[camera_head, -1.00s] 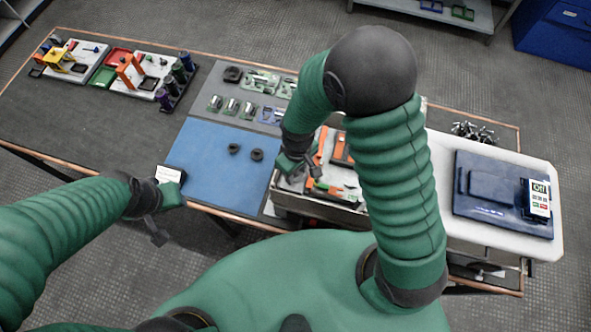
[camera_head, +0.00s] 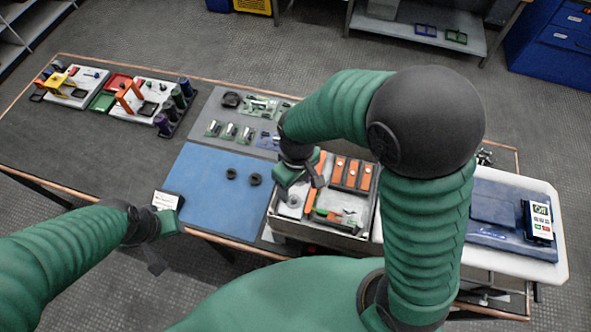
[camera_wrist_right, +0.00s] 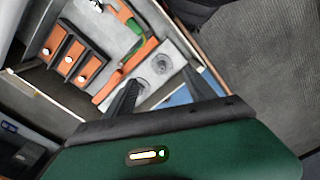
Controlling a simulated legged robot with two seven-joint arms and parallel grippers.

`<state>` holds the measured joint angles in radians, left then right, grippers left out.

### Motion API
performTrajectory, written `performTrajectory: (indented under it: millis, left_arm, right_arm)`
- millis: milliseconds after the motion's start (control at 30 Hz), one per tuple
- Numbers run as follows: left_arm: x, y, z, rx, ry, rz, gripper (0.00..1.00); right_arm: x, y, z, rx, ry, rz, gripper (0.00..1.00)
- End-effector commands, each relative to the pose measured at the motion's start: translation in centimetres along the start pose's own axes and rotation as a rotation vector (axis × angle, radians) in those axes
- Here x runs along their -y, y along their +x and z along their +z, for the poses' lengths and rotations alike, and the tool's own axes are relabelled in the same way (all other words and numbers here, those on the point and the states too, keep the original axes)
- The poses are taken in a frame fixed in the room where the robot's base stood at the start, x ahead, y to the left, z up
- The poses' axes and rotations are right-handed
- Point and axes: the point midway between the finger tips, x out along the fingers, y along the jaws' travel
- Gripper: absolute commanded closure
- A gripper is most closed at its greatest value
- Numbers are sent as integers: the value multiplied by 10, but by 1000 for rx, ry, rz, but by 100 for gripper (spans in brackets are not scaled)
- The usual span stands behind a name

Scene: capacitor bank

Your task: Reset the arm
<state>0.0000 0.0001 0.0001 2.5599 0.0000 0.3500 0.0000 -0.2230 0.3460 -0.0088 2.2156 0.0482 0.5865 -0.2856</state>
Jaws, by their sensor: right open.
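My right arm is raised and bent at the right of the head view. My right gripper (camera_head: 299,181) is open and empty above the left side of a grey box (camera_head: 322,236) on the table. In the right wrist view, the two dark fingers (camera_wrist_right: 160,90) stand apart, with the box interior beyond them. My left gripper (camera_head: 156,250) hangs off the front table edge at the lower left. Its fingers are too small and dark to read.
The box holds several orange-topped parts (camera_head: 346,172) and a green-and-orange item (camera_head: 335,215). A blue mat (camera_head: 215,190) with two black rings lies left. A device with an "Off" display (camera_head: 541,220) stands right. Colourful fixtures (camera_head: 150,95) stand at the far left.

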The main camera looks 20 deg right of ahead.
Motion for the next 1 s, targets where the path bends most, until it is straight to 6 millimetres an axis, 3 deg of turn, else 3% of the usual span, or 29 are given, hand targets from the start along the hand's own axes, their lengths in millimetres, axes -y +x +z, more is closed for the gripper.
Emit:
performTrajectory:
  millis: [100, 300, 567, 667, 833, 900, 1000]
  left_arm:
    - [0, 4, 1, 0, 0, 0, 64]
    - [0, 7, 2, 0, 0, 0, 64]
    - [0, 8, 2, 0, 0, 0, 64]
    - [0, 26, 6, -1, 0, 0, 64]
    - [0, 71, 17, 1, 0, 0, 64]
    - [0, 78, 19, 1, 0, 0, 64]
    - [0, 76, 18, 0, 0, 0, 64]
  right_arm:
    - [0, -36, -2, -8, 0, 3, 36]
    - [0, -79, -2, -2, 0, 1, 36]
    - [0, -91, -1, 2, 2, 0, 36]
    - [-11, -61, 10, -27, 73, 12, 36]
    - [-44, 22, 51, -166, 344, 59, 36]
    - [-51, 38, 64, -209, 421, 72, 36]
    - [-54, 40, 69, -235, 461, 78, 36]
